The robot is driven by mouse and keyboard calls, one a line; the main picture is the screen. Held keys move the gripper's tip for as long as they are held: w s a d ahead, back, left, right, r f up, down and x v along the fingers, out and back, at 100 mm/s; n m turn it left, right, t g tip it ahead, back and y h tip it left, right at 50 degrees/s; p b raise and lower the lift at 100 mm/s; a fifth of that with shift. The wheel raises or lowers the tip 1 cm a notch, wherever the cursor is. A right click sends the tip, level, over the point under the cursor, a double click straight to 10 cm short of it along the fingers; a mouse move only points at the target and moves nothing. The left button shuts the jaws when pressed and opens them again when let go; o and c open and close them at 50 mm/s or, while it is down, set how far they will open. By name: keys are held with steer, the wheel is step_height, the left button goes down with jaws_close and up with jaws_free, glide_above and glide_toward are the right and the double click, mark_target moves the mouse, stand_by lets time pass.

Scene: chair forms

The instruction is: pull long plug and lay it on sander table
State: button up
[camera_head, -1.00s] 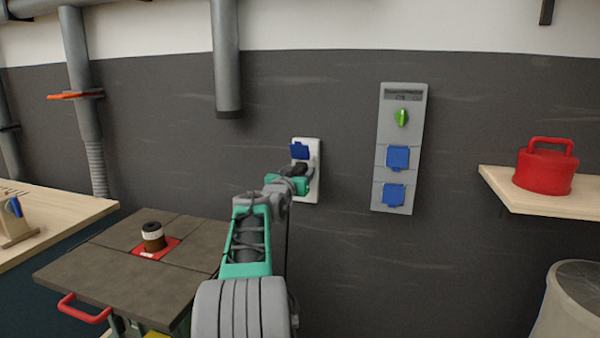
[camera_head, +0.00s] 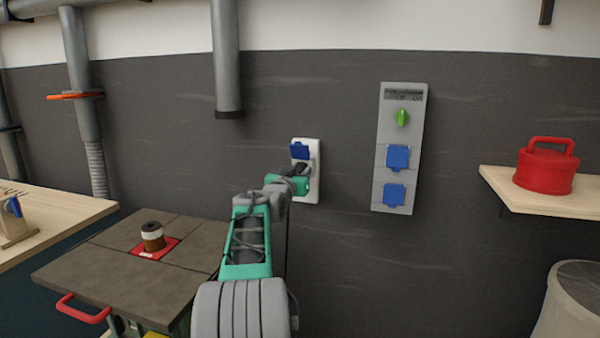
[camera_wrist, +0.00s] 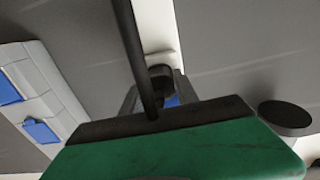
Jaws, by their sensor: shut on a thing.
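A white wall socket box (camera_head: 310,150) with a raised blue lid hangs on the dark wall. My gripper (camera_head: 301,171) is at its lower half. In the wrist view my gripper (camera_wrist: 160,92) is shut on a black plug (camera_wrist: 160,74), and a black cable (camera_wrist: 135,45) passes in front of it. I cannot tell whether the plug is seated in the socket, as my gripper hides its front. The sander table (camera_head: 100,285) stands lower left, with a dark flat top and a spindle (camera_head: 153,236) in a red insert.
A grey panel (camera_head: 402,125) with a green knob and two blue covers is right of the socket. A red can (camera_head: 546,168) stands on a right shelf (camera_head: 550,200). A grey pipe (camera_head: 227,60) hangs above the sander. The sander top is clear around the spindle.

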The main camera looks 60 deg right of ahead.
jaws_close()
steer(key=shift+a+f+b, duration=0.1)
steer(key=shift+f+b, duration=0.05)
steer(key=shift+b, duration=0.15)
steer(key=shift+s+a+r+b, duration=0.1)
steer(key=shift+s+a+b, duration=0.05)
steer(key=shift+a+b, duration=0.75)
steer(key=shift+s+a+r+b, duration=0.1)
steer(key=shift+s+a+b, duration=0.05)
steer(key=shift+a+b, duration=0.75)
steer(key=shift+s+a+b, duration=0.15)
steer(key=shift+a+b, duration=0.55)
steer(key=shift+a, duration=0.4)
steer(key=a+b, duration=0.2)
steer(key=a, duration=0.1)
steer(key=a+b, duration=0.1)
steer(key=a, duration=0.1)
steer(key=shift+s+b, duration=0.4)
